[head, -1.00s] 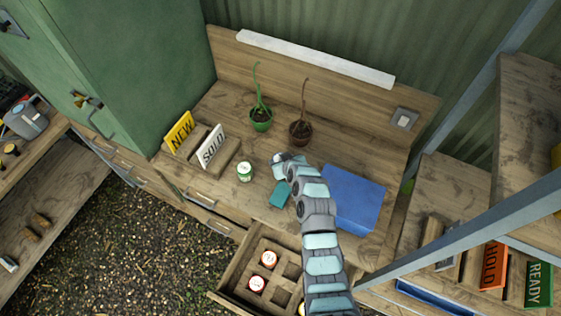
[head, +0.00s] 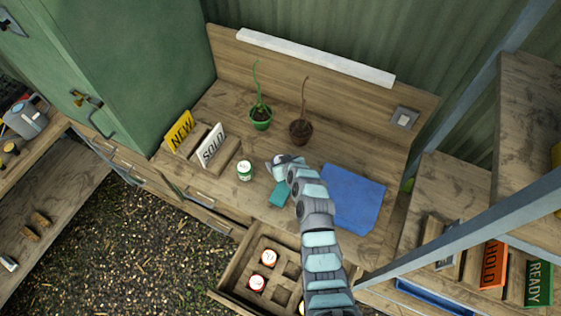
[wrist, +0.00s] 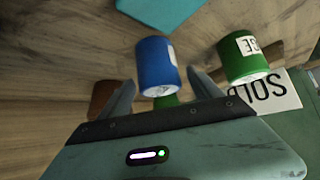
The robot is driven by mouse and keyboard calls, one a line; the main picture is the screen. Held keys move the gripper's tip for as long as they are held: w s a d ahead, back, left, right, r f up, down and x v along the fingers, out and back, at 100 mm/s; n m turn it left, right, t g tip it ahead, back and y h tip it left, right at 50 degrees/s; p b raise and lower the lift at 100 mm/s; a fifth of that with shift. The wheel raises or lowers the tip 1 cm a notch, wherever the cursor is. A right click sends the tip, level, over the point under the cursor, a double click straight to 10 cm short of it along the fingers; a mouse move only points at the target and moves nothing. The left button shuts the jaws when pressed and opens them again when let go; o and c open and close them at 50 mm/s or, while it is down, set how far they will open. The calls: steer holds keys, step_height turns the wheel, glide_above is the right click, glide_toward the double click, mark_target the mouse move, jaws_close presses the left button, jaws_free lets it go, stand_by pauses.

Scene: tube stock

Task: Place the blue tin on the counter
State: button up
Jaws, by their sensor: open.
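The blue tin (wrist: 156,62) shows in the wrist view, between the two fingers of my gripper (wrist: 162,80). The fingers are open, with gaps visible beside the tin. The tin appears to stand on the wooden counter (wrist: 60,55), its near end facing the wrist camera. In the head view the tin is not visible, apparently hidden by my arm. My arm reaches over the counter (head: 215,107) there, and its fingertips are hidden.
A green tin (head: 245,171) stands left of my arm, close to the blue tin in the wrist view (wrist: 243,55). A teal object (head: 280,194) and blue mat (head: 352,197) lie nearby. An open drawer (head: 228,278) holds tins.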

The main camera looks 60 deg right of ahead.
steer(key=shift+r, duration=0.25)
steer(key=shift+s+a+r, duration=0.2)
steer(key=shift+s+a, duration=0.05)
steer(key=shift+s, duration=0.1)
steer(key=b+v, duration=0.2)
steer(key=v, duration=0.9)
steer(key=shift+w, duration=0.15)
